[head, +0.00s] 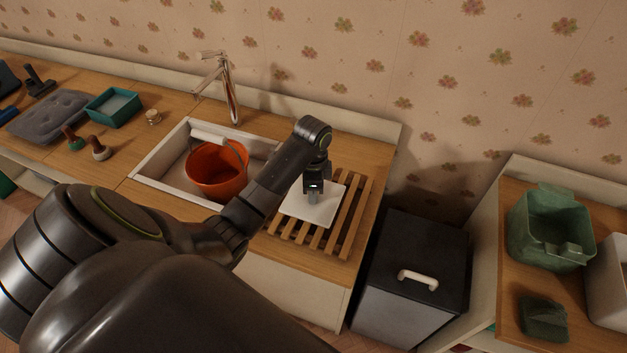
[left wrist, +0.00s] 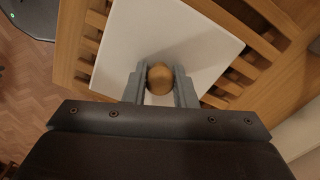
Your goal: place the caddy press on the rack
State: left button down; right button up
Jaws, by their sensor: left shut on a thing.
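The caddy press is a white square plate (head: 322,211) with a round wooden knob (left wrist: 160,79). Its plate also shows in the left wrist view (left wrist: 165,32). My left gripper (head: 313,198) points down, and its fingers are shut on the knob. The plate is over the slatted wooden rack (head: 354,224), roughly level, covering the middle slats. I cannot tell whether it rests on the slats or hangs just above them. The rack also shows in the left wrist view (left wrist: 273,38). My right gripper is not in view.
A sink (head: 160,168) with an orange bucket (head: 218,174) stands left of the rack, with a tall faucet (head: 230,90) behind. A dark bin (head: 415,255) stands right of the counter. A green caddy (head: 545,230) sits on the far right shelf.

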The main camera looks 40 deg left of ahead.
pick_arm(q)
jog(key=shift+f, duration=0.4)
notch_tip(320, 180, down, 4)
jog(key=shift+r, duration=0.25)
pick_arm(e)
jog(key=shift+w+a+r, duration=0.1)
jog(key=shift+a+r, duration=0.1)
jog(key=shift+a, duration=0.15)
pick_arm(q)
jog(key=c, duration=1.2)
grip_release()
jog(key=shift+f, duration=0.1)
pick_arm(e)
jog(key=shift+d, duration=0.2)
